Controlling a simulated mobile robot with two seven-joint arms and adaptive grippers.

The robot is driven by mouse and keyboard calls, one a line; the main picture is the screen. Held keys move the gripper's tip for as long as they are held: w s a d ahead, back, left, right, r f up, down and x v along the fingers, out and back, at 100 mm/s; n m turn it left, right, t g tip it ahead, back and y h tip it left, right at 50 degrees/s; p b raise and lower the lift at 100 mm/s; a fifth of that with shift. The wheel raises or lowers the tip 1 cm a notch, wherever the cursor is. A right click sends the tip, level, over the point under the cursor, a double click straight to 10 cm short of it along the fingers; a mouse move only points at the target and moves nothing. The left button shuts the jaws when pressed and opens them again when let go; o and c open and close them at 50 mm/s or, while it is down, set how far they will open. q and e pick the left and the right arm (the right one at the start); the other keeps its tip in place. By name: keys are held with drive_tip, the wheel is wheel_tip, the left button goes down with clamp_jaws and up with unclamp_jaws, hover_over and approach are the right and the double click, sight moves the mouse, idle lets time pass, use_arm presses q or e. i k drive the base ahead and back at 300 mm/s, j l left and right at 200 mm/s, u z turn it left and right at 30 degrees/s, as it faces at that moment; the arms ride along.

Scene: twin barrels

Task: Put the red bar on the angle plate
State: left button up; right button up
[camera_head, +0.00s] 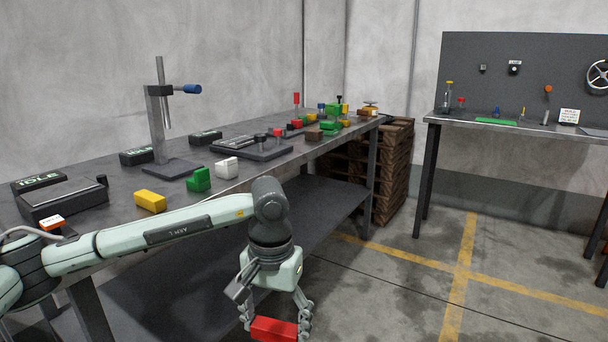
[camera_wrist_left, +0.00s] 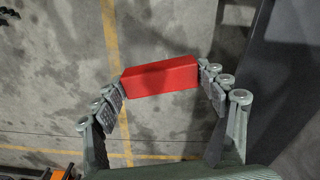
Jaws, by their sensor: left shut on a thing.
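The red bar (camera_head: 274,329) is held by my left gripper (camera_head: 274,322), low in front of the long workbench and over the floor. In the left wrist view the bar (camera_wrist_left: 161,76) lies crosswise between the two fingertips (camera_wrist_left: 161,80), which press on its ends. Only floor shows beneath it there. I cannot tell for sure which thing is the angle plate. A green stepped block (camera_head: 198,180) stands near the bench's front edge, with a white block (camera_head: 227,167) to its right and a yellow block (camera_head: 150,201) to its left. My right gripper is not in view.
The long workbench (camera_head: 120,213) carries a stand with an upright post (camera_head: 158,125), dark labelled boxes and several coloured blocks at its far end. A lower shelf (camera_head: 325,205) is beneath it. Stacked pallets (camera_head: 396,175) and a second bench (camera_head: 520,128) stand beyond.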

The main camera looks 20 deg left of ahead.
sight(238, 139)
drive_tip(key=i+l+z, duration=0.2)
drive_tip(key=z, duration=0.15)
drive_tip(key=i+l+z, duration=0.1)
drive_tip(key=i+z, duration=0.25)
drive_tip(key=i+l+z, duration=0.1)
drive_tip(key=i+z, duration=0.25)
drive_tip(key=i+u, duration=0.3)
drive_tip(key=u, duration=0.15)
drive_tip(key=i+l+u, duration=0.2)
drive_tip(key=u, duration=0.3)
drive_tip(key=i+l+u, duration=0.3)
drive_tip(key=u, duration=0.15)
drive_tip(key=i+l+u, duration=0.3)
drive_tip(key=u, duration=0.15)
drive_tip(key=l, duration=0.1)
